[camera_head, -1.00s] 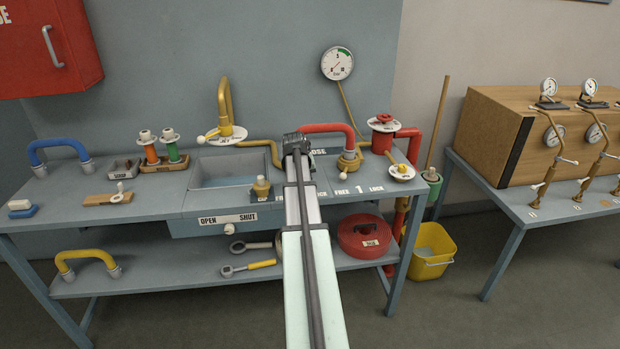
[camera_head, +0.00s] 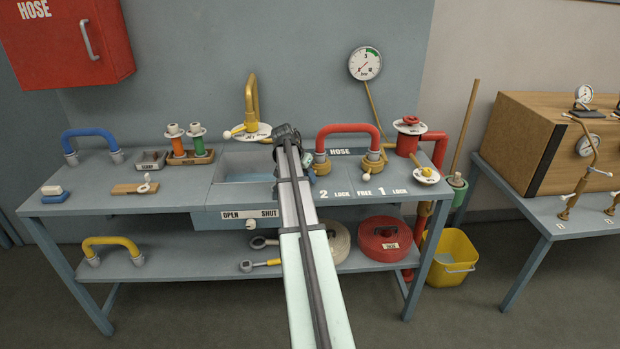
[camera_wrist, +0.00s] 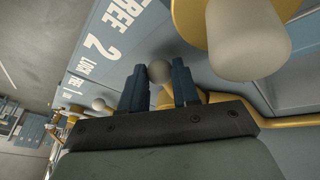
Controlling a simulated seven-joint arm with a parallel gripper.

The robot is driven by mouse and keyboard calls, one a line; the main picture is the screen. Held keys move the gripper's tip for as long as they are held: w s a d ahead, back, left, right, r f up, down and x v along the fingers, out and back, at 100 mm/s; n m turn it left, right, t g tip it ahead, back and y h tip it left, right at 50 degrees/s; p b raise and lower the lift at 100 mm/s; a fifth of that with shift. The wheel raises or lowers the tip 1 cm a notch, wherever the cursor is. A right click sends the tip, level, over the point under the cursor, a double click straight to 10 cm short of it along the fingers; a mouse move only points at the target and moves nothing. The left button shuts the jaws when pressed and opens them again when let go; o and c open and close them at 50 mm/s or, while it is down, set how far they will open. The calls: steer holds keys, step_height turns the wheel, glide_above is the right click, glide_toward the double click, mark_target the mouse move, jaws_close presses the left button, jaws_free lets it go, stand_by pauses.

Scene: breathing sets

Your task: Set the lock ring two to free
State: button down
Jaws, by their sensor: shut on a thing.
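The red hose (camera_head: 348,130) arches between two yellow rings on the bench. Ring one (camera_head: 373,165) is at its right end, with a pale knob pointing forward. Ring two is mostly hidden behind my gripper in the head view; yellow parts of it (camera_wrist: 205,96) show behind the fingers in the wrist view. My gripper (camera_wrist: 158,86) is shut on the round grey knob (camera_wrist: 158,72) of ring two, a dark blue finger on each side. In the wrist view the FREE 2 LOCK lettering (camera_wrist: 92,42) lies beside the knob. I cannot tell which word the knob points at.
A yellow fitting with a pale cylinder (camera_wrist: 248,38) stands close beside my fingers. The sink (camera_head: 240,170), yellow tap (camera_head: 252,100) and drawer (camera_head: 238,215) are to the left. A red valve (camera_head: 408,135) stands right of ring one.

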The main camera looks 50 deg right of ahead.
steer(key=shift+w, duration=0.1)
stand_by(0.3)
steer(key=c, duration=0.8)
jaws_free()
steer(key=v, duration=1.3)
steer(key=shift+a+r, duration=0.15)
steer(key=shift+r, duration=0.2)
